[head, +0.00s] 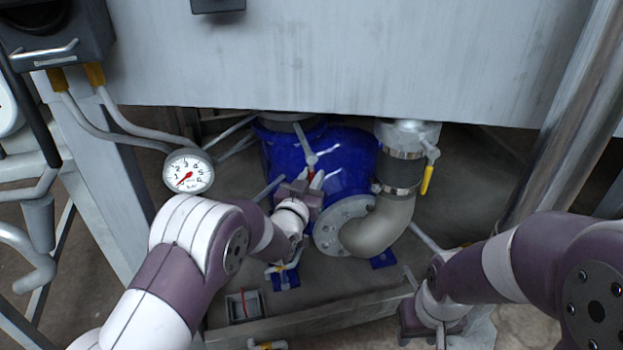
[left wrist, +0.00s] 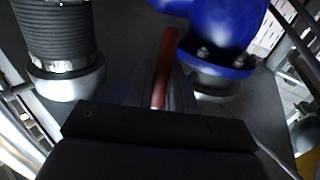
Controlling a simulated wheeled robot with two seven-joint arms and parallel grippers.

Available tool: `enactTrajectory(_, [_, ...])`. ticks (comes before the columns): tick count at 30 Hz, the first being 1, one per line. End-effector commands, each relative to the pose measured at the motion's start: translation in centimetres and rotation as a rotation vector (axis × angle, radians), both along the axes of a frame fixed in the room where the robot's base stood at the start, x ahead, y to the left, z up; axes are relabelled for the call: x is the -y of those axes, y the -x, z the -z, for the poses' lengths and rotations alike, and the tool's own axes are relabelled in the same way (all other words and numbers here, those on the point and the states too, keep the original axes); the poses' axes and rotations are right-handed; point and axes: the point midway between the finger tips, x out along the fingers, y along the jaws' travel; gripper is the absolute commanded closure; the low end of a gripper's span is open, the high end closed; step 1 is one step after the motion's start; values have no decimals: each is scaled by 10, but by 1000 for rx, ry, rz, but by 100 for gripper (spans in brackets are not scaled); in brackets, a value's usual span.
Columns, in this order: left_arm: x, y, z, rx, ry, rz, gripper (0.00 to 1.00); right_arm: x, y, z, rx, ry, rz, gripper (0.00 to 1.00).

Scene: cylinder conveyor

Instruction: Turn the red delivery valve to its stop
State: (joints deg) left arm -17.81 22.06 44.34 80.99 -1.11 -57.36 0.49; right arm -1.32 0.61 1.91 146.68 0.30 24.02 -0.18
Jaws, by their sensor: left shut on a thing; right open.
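The red delivery valve handle (head: 317,180) shows as a short red piece at my left gripper, in front of the blue pump housing (head: 345,155). A metal hub with thin arms sits just above it. In the left wrist view the red handle (left wrist: 162,70) stands upright beyond the dark gripper body. My left gripper (head: 308,183) is shut on this handle, and its fingers hide part of it. My right gripper (head: 425,332) is open, low at the right, away from the valve.
A pressure gauge (head: 189,172) is left of the valve. A grey pipe elbow (head: 378,230) and a yellow-handled lever (head: 427,178) are to the right. A large grey panel (head: 340,60) overhangs the pump. A small tray (head: 244,306) lies on the floor plate.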

Motion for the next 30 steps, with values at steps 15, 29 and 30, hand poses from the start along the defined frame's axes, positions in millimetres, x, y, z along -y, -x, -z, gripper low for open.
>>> enactTrajectory(15, [-15,5,-10,-74,-262,1,100,0,0,-53,0,0,0,57])
enactTrajectory(29, [-36,10,-23,-188,-682,2,100,0,0,-127,0,0,0,57])
enactTrajectory(30, [-37,11,-24,-199,-719,3,100,0,0,-134,0,0,0,57])
